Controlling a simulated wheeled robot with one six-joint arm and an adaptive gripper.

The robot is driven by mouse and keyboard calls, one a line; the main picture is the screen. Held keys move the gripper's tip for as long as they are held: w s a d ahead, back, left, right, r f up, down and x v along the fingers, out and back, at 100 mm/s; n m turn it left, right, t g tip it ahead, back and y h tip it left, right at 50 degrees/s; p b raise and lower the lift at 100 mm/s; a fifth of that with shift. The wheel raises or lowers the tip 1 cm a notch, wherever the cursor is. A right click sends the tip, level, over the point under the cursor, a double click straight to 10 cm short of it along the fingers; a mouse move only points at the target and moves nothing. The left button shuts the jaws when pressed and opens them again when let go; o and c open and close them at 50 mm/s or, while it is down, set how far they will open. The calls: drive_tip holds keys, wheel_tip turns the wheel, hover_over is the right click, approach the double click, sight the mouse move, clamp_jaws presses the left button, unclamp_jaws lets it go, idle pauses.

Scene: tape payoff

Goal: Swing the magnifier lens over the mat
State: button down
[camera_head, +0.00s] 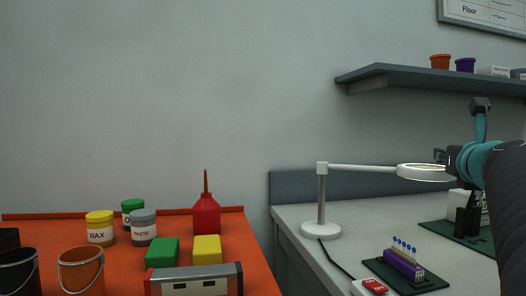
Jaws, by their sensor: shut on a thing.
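The magnifier lamp stands on a round white base (320,231) on the grey bench, with a post and a level white arm reaching right. Its ring-shaped lens (423,172) is at the end of that arm, raised above the bench. My gripper (441,157) is at the lens's right rim and shut on it; the fingertips are small and partly hidden by my own wrist. A dark green mat (431,284) lies at the bench front under a purple block with blue-headed pins (403,264). Another dark green mat (437,233) lies further back right, partly hidden by my arm.
A grey shelf (430,77) with small pots hangs above.

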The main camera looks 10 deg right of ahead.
drive_tip(key=c, duration=1)
unclamp_jaws()
drive_tip(key=shift+r, duration=5)
